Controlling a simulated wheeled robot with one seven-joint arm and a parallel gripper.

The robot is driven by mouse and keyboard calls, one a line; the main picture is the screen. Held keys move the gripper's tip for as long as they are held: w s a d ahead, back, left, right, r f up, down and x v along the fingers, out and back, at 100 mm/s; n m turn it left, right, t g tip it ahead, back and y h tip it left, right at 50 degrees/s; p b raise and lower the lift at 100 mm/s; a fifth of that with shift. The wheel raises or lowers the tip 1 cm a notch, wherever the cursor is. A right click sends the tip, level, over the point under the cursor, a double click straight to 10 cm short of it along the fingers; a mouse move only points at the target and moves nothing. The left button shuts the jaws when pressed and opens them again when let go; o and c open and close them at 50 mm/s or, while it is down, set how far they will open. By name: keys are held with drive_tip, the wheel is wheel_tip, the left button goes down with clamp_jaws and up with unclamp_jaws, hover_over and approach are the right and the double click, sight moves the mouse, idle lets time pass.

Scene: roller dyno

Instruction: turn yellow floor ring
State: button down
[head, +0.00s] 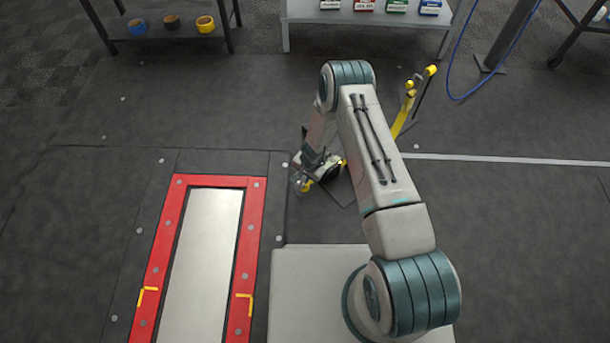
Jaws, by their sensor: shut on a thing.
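My gripper (303,184) is low at the floor, just right of the red-framed plate's upper right corner. It is shut on a small yellow piece (308,187), which I take to be the yellow floor ring. Only a bit of yellow shows between and beside the fingers; the rest is hidden by my gripper and wrist. How far the ring is turned cannot be seen.
A red frame (248,232) around a pale floor plate (205,250) lies left of my base. A yellow stand (408,105) is behind my arm. Tape rolls (172,23) and boxes sit on the back shelves. A blue hose (457,60) hangs at right. Open floor lies at far right.

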drive_tip(key=shift+w+a+m, duration=0.15)
drive_tip(key=shift+m, duration=1.55)
drive_tip(key=shift+t, duration=0.3)
drive_tip(key=c, duration=1.4)
unclamp_jaws()
drive_tip(key=shift+r, duration=0.1)
drive_tip(key=p+v, duration=0.5)
drive_tip(key=v, duration=0.9)
drive_tip(key=shift+a, duration=0.25)
